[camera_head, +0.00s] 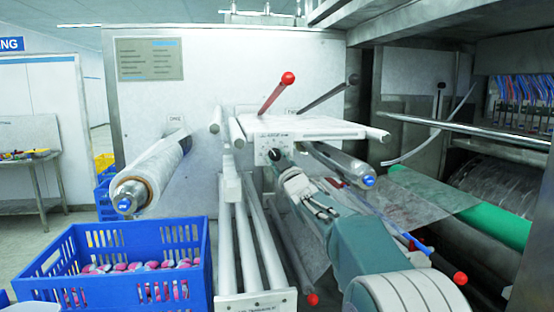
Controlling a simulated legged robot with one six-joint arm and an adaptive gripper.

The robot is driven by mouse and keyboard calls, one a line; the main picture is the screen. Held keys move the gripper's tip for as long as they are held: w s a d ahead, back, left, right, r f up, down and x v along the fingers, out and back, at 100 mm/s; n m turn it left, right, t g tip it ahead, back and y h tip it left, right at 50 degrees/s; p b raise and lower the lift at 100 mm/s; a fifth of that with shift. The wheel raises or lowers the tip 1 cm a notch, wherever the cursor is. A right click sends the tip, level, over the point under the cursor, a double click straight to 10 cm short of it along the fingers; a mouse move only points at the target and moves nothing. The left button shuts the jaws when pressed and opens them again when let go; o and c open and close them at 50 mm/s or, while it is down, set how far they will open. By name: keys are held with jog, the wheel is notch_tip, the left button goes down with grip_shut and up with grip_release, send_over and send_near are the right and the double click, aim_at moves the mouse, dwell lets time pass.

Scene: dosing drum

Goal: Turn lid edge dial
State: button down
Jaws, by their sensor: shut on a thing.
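The dial (274,154) is a small dark round knob on the front edge of a white lid-like plate (310,127), near the middle of the view. Fine dark marks surround it on the plate's edge. My gripper (279,160) is at the dial from the lower right, shut on it. The gripper's body and my arm hide the dial's lower right side. The exact finger contact is too small to make out.
A red-knobbed lever (277,93) and a black-knobbed lever (326,95) rise above the plate. Film rolls (152,174) stick out at left and right. A blue crate (118,280) of pink packs stands at lower left. A green roller (478,209) lies right.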

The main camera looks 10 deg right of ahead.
jog(key=shift+r, duration=0.1)
jog(key=shift+c, duration=1.3)
grip_release()
jog(key=shift+a, duration=0.15)
jog(key=v, duration=1.2)
